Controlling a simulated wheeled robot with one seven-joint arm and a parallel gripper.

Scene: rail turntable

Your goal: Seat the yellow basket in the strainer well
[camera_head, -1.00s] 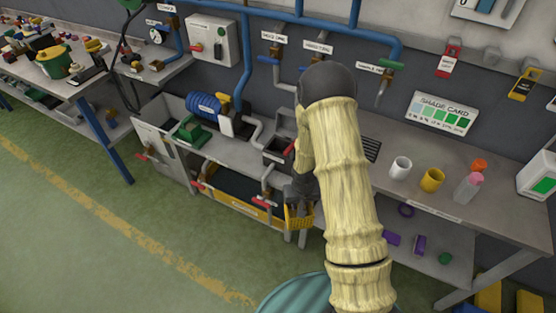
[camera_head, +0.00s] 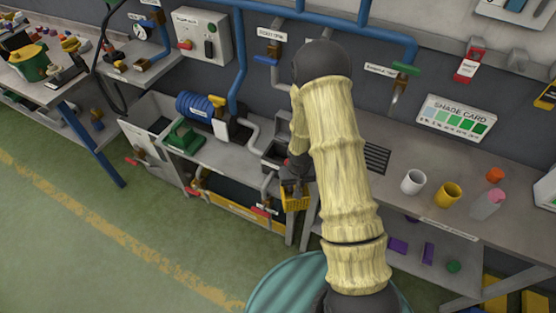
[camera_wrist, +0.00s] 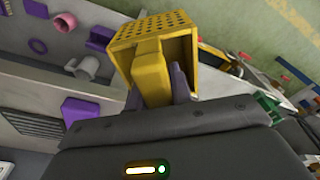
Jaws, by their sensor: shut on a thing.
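The yellow basket (camera_head: 295,200) hangs in front of the workbench's front edge, below the bench top. In the wrist view the basket (camera_wrist: 183,22) shows its perforated yellow side and a thick yellow grip. My gripper (camera_wrist: 155,88) is shut on that grip, one dark finger on each side. In the head view my gripper (camera_head: 293,181) is partly hidden by my arm. The strainer well appears to be the dark square opening (camera_head: 275,153) in the bench top, up and left of the basket. My arm hides its right side.
A blue motor (camera_head: 200,107) and green pump (camera_head: 186,137) stand left of the opening. A pipe with a red-handled valve (camera_head: 267,208) is close left of the basket. A slotted grate (camera_head: 376,157), white cup (camera_head: 412,181) and yellow cup (camera_head: 448,194) are to the right.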

